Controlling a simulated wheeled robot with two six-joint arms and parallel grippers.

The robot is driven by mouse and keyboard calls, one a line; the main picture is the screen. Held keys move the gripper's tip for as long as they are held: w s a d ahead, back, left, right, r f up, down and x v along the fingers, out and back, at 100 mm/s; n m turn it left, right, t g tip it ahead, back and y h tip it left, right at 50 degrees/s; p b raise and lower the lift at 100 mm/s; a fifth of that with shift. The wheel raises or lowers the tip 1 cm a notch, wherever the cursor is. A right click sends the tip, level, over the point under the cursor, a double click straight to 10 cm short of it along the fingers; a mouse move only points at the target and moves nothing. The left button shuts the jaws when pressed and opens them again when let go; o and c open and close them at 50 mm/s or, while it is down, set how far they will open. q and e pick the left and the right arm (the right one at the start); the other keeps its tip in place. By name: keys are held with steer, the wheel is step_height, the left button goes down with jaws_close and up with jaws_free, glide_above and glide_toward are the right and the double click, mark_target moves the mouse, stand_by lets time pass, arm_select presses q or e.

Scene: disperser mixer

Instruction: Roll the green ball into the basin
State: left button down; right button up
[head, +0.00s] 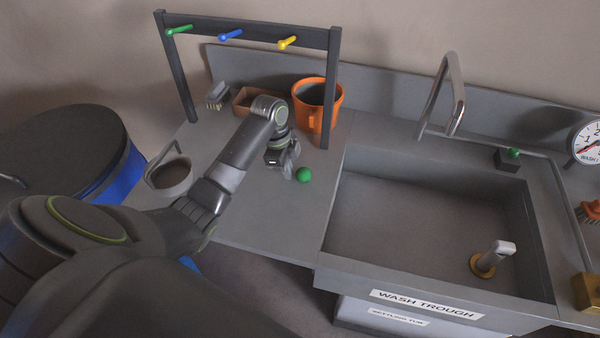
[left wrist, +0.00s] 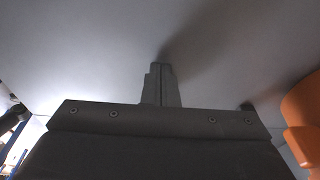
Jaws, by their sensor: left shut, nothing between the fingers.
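A small green ball (head: 304,175) sits on the grey counter, a short way left of the basin. The basin (head: 430,225) is a grey sunken trough labelled "WASH TROUGH", and its floor around the upright fitting looks bare. My left gripper (head: 288,172) is right beside the ball, on its left, low over the counter; I cannot tell whether they touch. In the left wrist view the fingers (left wrist: 161,85) are together with nothing between them, and the ball does not show there. My right gripper is in neither view.
A dark rack (head: 250,28) with coloured pegs stands over the counter; its right post is behind the ball. An orange bucket (head: 312,118), a brown tray (head: 243,101) and a brush (head: 216,96) stand at the back. A tap (head: 458,95) arches over the basin's back edge.

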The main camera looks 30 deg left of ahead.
mark_target(331, 188)
arm_select(q)
steer(key=shift+w+d+f+p, duration=0.1)
steer(key=shift+w+d+p, duration=0.25)
steer(key=shift+d, duration=1.55)
steer(key=shift+w+d+f+p, duration=0.15)
steer(key=shift+w+d, duration=0.25)
steer(key=shift+d, duration=1.55)
steer(key=shift+w+d+f+p, duration=0.1)
steer(key=shift+w+d+p, duration=0.25)
steer(key=shift+d, duration=1.55)
steer(key=shift+r+p, duration=0.45)
steer(key=shift+p, duration=0.05)
steer(key=r+p, duration=0.1)
steer(key=w+d+r+p, duration=0.1)
steer(key=shift+r+p, duration=0.2)
steer(key=shift+p, duration=0.15)
steer(key=r+p, duration=0.2)
steer(key=shift+s+a+r+p, duration=0.15)
steer(key=shift+a+r+p, duration=0.15)
steer(key=shift+a, duration=0.1)
steer(key=shift+r+p, duration=0.25)
steer(key=shift+p, duration=0.1)
steer(key=shift+f, duration=0.1)
